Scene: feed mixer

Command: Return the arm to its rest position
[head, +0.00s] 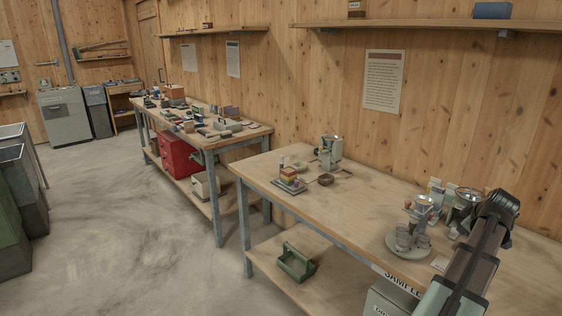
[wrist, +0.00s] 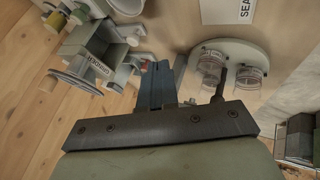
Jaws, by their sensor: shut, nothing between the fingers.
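My gripper (wrist: 162,68) shows in the wrist view as dark blue-grey fingers close together, with nothing seen between them. It is above the workbench, between a grinder (wrist: 98,62) on the left and a round pale tray (wrist: 262,52) with small clear jars on the right. I cannot tell whether the fingers touch anything. In the head view my arm rises at the lower right, over the near end of the bench, and my fingers cannot be made out there.
In the head view the near workbench (head: 335,207) has a clear middle. The round tray (head: 392,248) with jars stands close left of my arm. A stacked coloured block set (head: 289,180) and a small machine (head: 330,152) stand farther back. A wall shelf (head: 430,23) hangs above.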

